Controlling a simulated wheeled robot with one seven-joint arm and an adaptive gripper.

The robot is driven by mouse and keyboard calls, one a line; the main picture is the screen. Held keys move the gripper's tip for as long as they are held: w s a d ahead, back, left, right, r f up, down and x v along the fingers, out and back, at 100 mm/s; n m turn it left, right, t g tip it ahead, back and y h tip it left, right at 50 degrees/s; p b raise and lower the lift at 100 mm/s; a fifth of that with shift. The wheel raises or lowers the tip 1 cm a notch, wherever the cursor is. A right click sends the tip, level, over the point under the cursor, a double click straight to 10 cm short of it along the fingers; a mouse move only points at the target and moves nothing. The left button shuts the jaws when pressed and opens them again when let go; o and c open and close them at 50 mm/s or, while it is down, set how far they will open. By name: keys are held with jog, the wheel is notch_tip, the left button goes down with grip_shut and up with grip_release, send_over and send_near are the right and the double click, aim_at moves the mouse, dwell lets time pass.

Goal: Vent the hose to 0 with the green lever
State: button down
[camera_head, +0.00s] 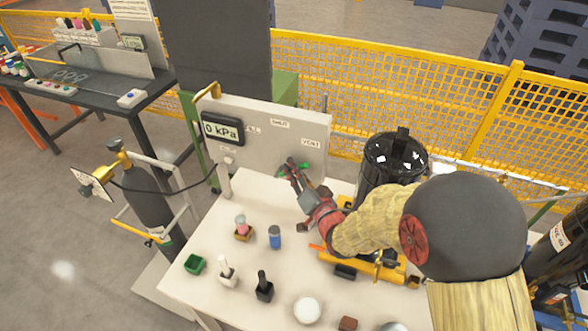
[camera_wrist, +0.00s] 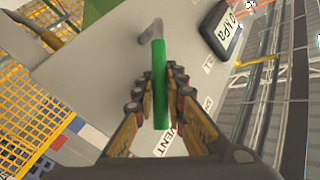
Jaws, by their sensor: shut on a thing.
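The green lever (camera_wrist: 160,85) sits on the grey panel (camera_head: 270,108). My gripper (camera_wrist: 159,76) is shut on it, with one finger on each side. In the head view my gripper (camera_head: 293,170) is at the panel's lower right, below the VENT label (camera_head: 311,144); green lever parts (camera_head: 304,166) show around the fingers, the rest is hidden. The display (camera_head: 222,129) reads 0 kPa. A black hose (camera_head: 165,190) runs between the gas bottle (camera_head: 150,195) and the panel's lower left.
A black tank (camera_head: 395,158) stands right of the panel. A yellow fence (camera_head: 440,95) is behind.

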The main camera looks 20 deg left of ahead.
jog(key=shift+a+r+n+g+h+p, duration=0.55)
jog(key=shift+r+n+h+p, duration=0.2)
jog(key=shift+p, duration=0.5)
jog(key=shift+w+a+r+n+g+h+p, duration=0.1)
jog(key=shift+a+r+n+g+h+p, duration=0.25)
jog(key=shift+a+n+h+p, duration=0.25)
jog(key=shift+a+r+n+g+h+p, duration=0.2)
jog(key=shift+a+n+g+h+p, duration=0.15)
jog(key=shift+a+h+p, duration=0.25)
jog(key=a+n+h+p, duration=0.1)
jog(key=p, duration=0.2)
jog(key=shift+a+r+g, duration=0.15)
jog(key=shift+g, duration=0.2)
jog(key=a+h+p, duration=0.1)
jog(key=p, duration=0.2)
jog(key=shift+w+n+h, duration=0.1)
jog(key=shift+n+h, duration=0.15)
jog(key=shift+n, duration=0.15)
jog(key=shift+p, duration=0.35)
jog(key=c, duration=2.1)
grip_release()
jog(key=v, duration=1.1)
jog(key=shift+s+d+r, duration=0.15)
jog(key=shift+s+r, duration=0.1)
